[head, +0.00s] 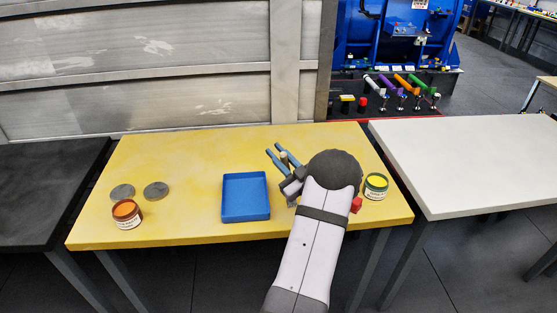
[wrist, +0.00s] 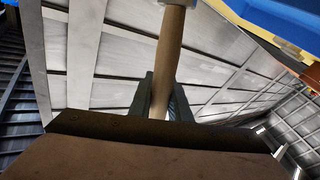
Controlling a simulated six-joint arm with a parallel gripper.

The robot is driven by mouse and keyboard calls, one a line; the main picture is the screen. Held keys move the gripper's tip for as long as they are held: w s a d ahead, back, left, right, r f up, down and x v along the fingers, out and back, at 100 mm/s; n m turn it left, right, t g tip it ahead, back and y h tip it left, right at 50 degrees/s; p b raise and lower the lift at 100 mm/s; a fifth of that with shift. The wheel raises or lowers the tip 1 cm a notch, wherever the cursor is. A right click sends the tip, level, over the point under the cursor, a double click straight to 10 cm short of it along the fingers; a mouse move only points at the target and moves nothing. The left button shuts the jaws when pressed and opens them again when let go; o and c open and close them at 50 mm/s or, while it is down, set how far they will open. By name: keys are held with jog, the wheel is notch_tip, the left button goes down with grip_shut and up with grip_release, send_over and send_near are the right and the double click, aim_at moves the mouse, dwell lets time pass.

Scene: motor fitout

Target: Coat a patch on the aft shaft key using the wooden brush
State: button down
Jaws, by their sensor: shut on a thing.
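My gripper (head: 283,157) is above the yellow table, to the right of the blue tray. It is shut on the wooden brush, whose tan handle (wrist: 170,55) rises between the fingers in the wrist view. A pale metal band shows at the top edge of that view; the bristles are out of frame. In the head view only a small tan bit of the brush (head: 284,158) shows between the fingers. A large blue motor (head: 395,35) stands behind the tables. I cannot pick out the aft shaft key in either view.
A rack of coloured-handled items (head: 402,88) stands by the motor. The white table (head: 470,160) is clear.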

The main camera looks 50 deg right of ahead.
jog(key=shift+s+a+p, duration=0.5)
jog(key=shift+s+a, duration=1.55)
jog(key=shift+s, duration=0.05)
notch_tip(320, 180, up, 8)
jog(key=p, duration=0.5)
jog(key=shift+s+a, duration=0.2)
jog(key=shift+a, duration=0.05)
